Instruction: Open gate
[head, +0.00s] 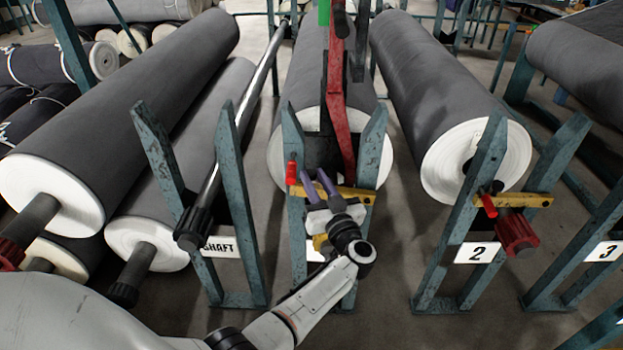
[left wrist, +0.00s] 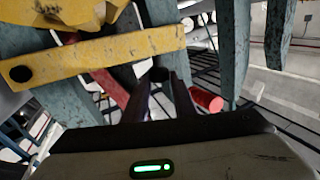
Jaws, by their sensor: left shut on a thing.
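The gate is a yellow bar (head: 345,193) across the middle stand, in front of the grey roll there. A red handle (head: 291,172) stands at its left end. In the left wrist view the yellow bar (left wrist: 100,58) crosses the upper left, and a red cylinder (left wrist: 206,99) shows right of the fingers. My left gripper (head: 318,181) is at the bar near its handle end, its fingers (left wrist: 158,95) shut on part of the gate. The exact contact point is partly hidden. My right gripper is in neither view.
A red and black arm-like piece (head: 336,105) hangs over the middle roll (head: 298,85). Stand 2 (head: 483,180), with another yellow bar (head: 525,200), is to the right. A steel shaft (head: 240,115) and large rolls (head: 130,100) lie left. Bare floor (head: 400,240) shows between stands.

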